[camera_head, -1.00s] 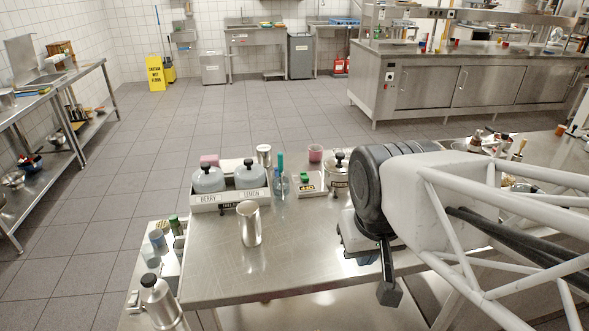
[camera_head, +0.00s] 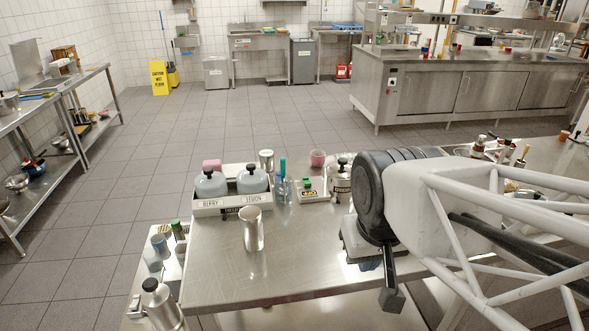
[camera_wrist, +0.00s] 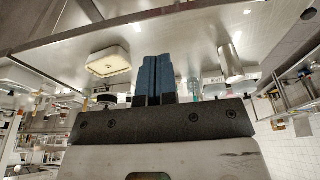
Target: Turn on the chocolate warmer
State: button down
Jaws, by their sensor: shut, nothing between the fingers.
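My gripper (camera_wrist: 154,62) shows in the wrist view with its two blue fingers pressed together and nothing between them. In the head view my arm covers the right part of the near steel table (camera_head: 290,265). A steel pot with a dark lid and knob (camera_head: 341,180) stands just left of my arm, partly hidden by it; it may be the chocolate warmer, but I cannot tell for sure. A low silver device (camera_head: 352,240) is mostly hidden under my arm. No switch or lit lamp can be made out on either.
The table's front middle is clear.

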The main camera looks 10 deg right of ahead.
jog(key=w+r+g, duration=0.1)
jog(key=w+r, duration=0.3)
jog(key=w, duration=0.9)
jog(key=g, duration=0.3)
send_over(308, 183)
jog(key=w, duration=0.1)
notch_tip(308, 183, down, 7)
jog(key=shift+w+f, duration=0.4)
jog(key=shift+w, duration=0.4)
jog(key=shift+f, duration=0.1)
jog(key=f, duration=0.4)
jog(key=s+f, duration=0.1)
jog(key=f, duration=0.4)
jog(key=s+f, duration=0.1)
jog(key=f, duration=0.3)
jog(key=shift+f, duration=0.35)
